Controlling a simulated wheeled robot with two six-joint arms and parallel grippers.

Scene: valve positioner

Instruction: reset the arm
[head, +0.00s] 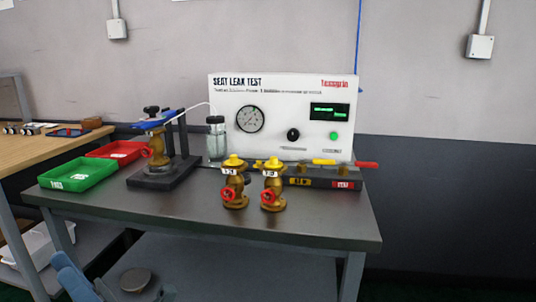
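Part of my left arm (78,284) shows at the bottom left edge, low in front of the grey bench. Its gripper fingers cannot be made out clearly, so I cannot tell if they are open or shut. My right gripper is not in view. Two brass valves with yellow caps and red handwheels, the left valve (234,184) and the right valve (272,186), stand upright on the bench. Another brass valve (157,151) sits in a dark clamp stand (165,178) under a blue bar. No gripper touches any of them.
The grey bench (330,232) has free room at its front. A green tray (78,176) and a red tray (115,150) lie at left. The white seat leak test panel (283,92), a glass jar (216,143) and a tool block (322,180) stand behind. A wooden table (40,150) is at far left.

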